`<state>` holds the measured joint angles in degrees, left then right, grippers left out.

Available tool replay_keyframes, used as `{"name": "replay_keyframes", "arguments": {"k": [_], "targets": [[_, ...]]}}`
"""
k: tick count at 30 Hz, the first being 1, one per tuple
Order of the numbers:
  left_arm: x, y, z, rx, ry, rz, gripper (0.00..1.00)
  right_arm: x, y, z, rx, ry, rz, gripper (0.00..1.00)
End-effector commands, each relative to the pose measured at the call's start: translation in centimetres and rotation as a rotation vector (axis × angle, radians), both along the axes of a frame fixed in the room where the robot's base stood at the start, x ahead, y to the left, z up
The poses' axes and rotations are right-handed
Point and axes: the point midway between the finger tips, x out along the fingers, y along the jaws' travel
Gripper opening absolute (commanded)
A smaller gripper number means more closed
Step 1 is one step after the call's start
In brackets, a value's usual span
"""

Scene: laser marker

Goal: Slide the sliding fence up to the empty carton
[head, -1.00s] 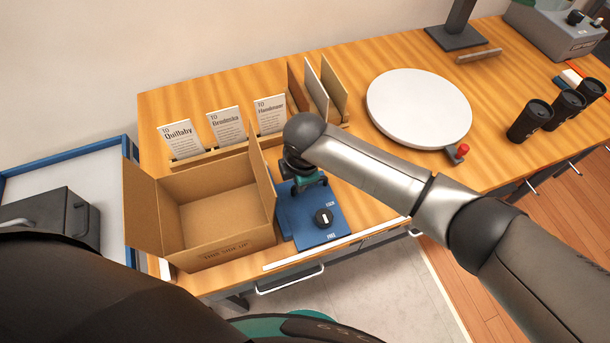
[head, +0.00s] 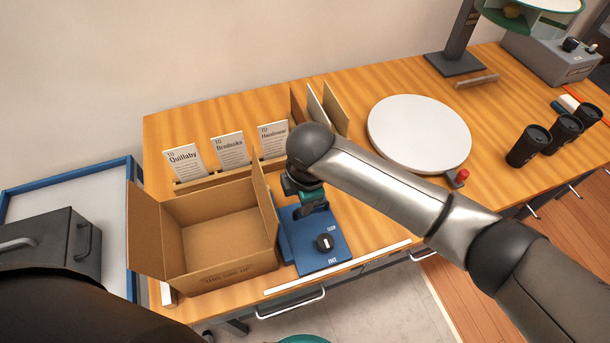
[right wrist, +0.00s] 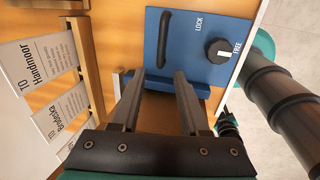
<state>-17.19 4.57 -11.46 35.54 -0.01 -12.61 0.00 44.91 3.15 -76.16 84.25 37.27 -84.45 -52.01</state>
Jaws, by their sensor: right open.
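The sliding fence (head: 320,250) is a blue plate with a black handle bar and a round knob (head: 325,242). It lies just right of the empty open carton (head: 220,265); whether they touch I cannot tell. In the right wrist view the fence (right wrist: 185,75) shows its handle (right wrist: 164,38) and the knob (right wrist: 217,50), its mark towards FREE. My right gripper (head: 311,208) is low over the back part of the fence. In the right wrist view its open fingers (right wrist: 153,76) are empty, with the handle just beyond their tips. My left gripper is not in view.
A rack of address cards (head: 230,150) stands behind the carton, with upright panels (head: 318,108) at its right end. A round white turntable (head: 418,133) and dark cups (head: 527,146) are to the right. The table's front edge is close to the fence.

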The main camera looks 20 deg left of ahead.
Motion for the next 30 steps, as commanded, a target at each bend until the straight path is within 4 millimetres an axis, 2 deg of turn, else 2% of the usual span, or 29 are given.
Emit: {"name": "replay_keyframes", "arguments": {"k": [1, 6, 13, 18, 26, 30], "targets": [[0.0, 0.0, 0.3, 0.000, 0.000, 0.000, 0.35, 0.0, -0.1, 1.3, 0.002, -0.003, 0.000, 0.45], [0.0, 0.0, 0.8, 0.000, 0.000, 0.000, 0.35, -0.7, -0.5, 4.9, 0.002, -0.003, 0.001, 0.45], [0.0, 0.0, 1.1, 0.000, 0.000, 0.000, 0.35, -1.3, -1.0, 8.7, 0.002, -0.003, 0.001, 0.45], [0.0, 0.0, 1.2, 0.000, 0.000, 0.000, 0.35, -1.6, -1.2, 9.9, 0.000, 0.000, 0.000, 0.45], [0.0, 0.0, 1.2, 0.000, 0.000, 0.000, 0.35, -1.6, -1.2, 10.0, -0.001, 0.001, 0.000, 0.45], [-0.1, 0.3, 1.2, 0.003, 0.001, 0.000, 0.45, -1.8, -1.1, 9.9, 0.010, 0.005, -0.008, 0.45]]}}
